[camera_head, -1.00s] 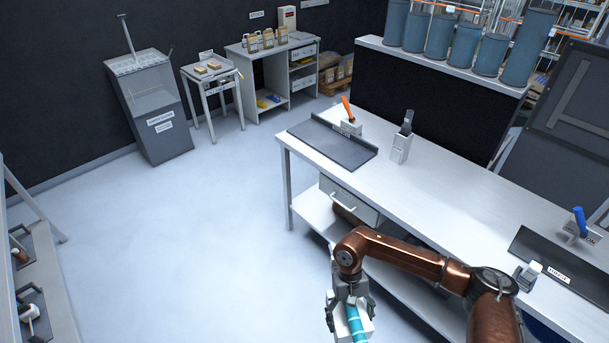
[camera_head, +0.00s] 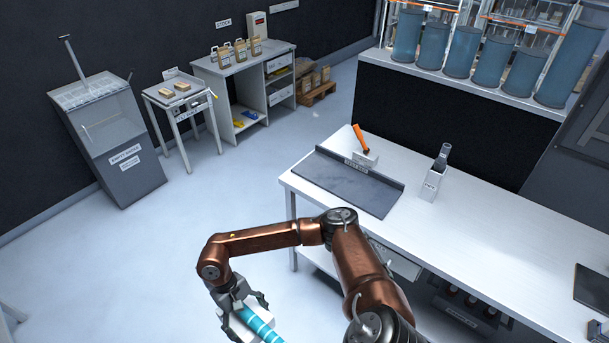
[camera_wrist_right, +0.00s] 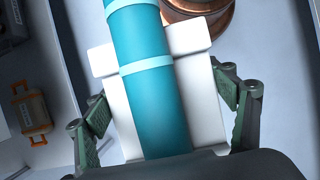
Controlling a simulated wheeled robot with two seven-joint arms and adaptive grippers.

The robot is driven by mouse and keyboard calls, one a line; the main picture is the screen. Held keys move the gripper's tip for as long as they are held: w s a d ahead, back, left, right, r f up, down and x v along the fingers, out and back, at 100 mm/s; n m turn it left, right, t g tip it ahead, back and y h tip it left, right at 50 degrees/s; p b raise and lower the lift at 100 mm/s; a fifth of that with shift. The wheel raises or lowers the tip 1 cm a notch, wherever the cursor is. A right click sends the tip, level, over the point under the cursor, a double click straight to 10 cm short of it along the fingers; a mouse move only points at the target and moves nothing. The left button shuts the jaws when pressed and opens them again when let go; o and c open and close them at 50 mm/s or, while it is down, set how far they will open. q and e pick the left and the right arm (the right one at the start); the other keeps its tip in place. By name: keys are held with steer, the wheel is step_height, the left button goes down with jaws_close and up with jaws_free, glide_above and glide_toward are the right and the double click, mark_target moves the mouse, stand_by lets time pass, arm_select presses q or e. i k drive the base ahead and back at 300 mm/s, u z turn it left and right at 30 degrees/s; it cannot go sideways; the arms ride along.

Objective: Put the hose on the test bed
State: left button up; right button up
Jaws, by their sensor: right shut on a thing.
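My right gripper (camera_head: 243,316) is shut on the hose (camera_head: 262,325), a teal tube with paler bands and a white block around or behind it. In the right wrist view the hose (camera_wrist_right: 150,80) runs up between the green fingers, which flank the white block. I hold it in front of the bench's left end, clear of the bench top. A dark grey bed with a raised back edge (camera_head: 345,183) lies on the bench's left end, seemingly the test bed. Its label is too small to read surely. An orange-handled clamp (camera_head: 361,142) stands at its back edge. My left gripper is out of view.
A grey holder (camera_head: 432,184) stands right of the bed on the white bench (camera_head: 480,225). A dark plate (camera_head: 592,290) lies at the bench's right. Blue cylinders (camera_head: 466,52) line the wall behind. A grey cabinet (camera_head: 115,150) stands far left. The floor between is clear.

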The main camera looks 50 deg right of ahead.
mark_target(351, 183)
steer(key=z, duration=0.25)
steer(key=i, duration=1.05)
steer(key=z, duration=1.4)
steer(key=i, duration=0.65)
steer(key=z, duration=0.7)
